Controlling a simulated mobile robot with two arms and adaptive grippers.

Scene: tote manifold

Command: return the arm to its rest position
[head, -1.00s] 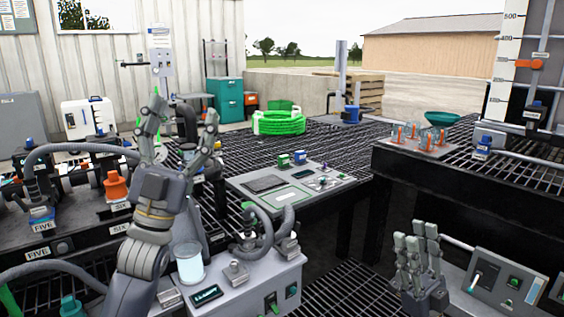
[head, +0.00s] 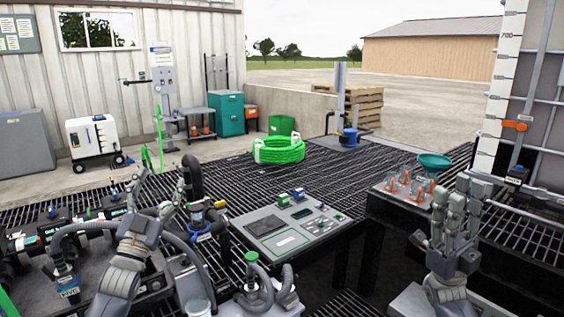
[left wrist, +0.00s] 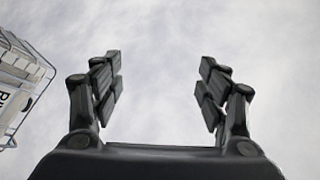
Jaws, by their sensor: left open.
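My left gripper (head: 160,187) is raised at the lower left of the head view, its fingers pointing up, in front of the dark bench with hoses and pipes. In the left wrist view its fingers (left wrist: 160,85) stand wide apart with nothing between them, against a pale cloudy background. My right gripper (head: 458,195) is upright at the lower right of the head view, its fingers pointing up close to one another. I see no object in it, but the gap between its fingertips is unclear.
A grey control panel (head: 285,232) lies between the arms, with a coiled green hose (head: 278,150) behind it. A green funnel (head: 434,161) and orange-marked glassware (head: 405,187) stand close behind my right gripper.

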